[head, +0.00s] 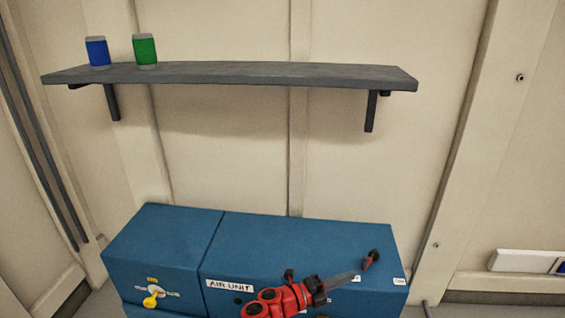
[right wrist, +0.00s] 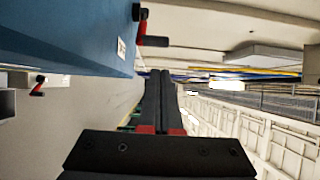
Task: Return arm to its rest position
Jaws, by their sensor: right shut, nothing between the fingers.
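My right arm (head: 272,303), red with black joints, reaches up from the bottom edge of the head view, in front of the blue AIR UNIT cabinet (head: 290,240). My right gripper (head: 351,275) is shut and empty. Its grey fingers point up and to the right, towards a red-and-black handle (head: 371,259) at the cabinet's right part. In the right wrist view the shut fingers (right wrist: 160,74) point ahead, with the red handle (right wrist: 153,41) and the blue cabinet (right wrist: 75,35) above and to the left. The fingers appear apart from the handle. My left gripper is out of view.
A grey wall shelf (head: 250,72) holds a blue can (head: 97,52) and a green can (head: 145,50) at its left end. A yellow knob (head: 152,299) sits on the cabinet's left front. A white box (head: 520,262) is on the right wall.

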